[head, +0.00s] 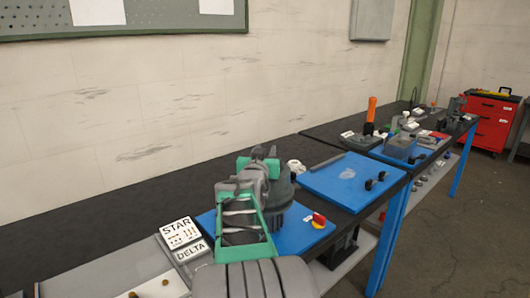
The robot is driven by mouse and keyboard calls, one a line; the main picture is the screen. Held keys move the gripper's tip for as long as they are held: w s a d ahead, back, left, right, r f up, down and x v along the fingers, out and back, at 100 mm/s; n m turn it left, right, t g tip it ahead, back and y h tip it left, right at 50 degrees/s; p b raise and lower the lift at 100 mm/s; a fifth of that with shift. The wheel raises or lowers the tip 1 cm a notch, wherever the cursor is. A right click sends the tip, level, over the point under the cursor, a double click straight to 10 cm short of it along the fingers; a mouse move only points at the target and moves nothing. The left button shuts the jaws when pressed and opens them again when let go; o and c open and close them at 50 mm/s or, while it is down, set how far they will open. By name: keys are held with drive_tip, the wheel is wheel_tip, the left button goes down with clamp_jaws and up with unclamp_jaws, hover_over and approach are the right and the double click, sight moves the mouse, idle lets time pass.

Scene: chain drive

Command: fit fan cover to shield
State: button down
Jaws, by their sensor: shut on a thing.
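My arm reaches in from the bottom middle and ends at my gripper (259,163), grey and green, above the front blue board. A dark grey rounded, ribbed piece (283,188) shows just right of my gripper and looks like the fan cover. My gripper is shut on it, though the fingertips are largely hidden behind my own arm. The shield cannot be made out apart from the dark parts here. Whether cover and shield touch cannot be told.
STAR and DELTA plates (180,233) lie to the left. A second blue board (348,178) is mostly clear. An orange-handled tool (371,110) stands farther back. A red cabinet (489,122) is at far right.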

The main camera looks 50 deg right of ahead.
drive_tip(key=shift+f+b, duration=0.9)
drive_tip(key=shift+b, duration=0.1)
drive_tip(key=c, duration=1.2)
unclamp_jaws()
drive_tip(key=shift+o, duration=1.4)
drive_tip(key=shift+f, duration=0.2)
drive_tip(key=b+v, duration=0.1)
drive_tip(key=v, duration=0.7)
drive_tip(key=shift+r, duration=0.15)
drive_tip(key=shift+d, duration=0.1)
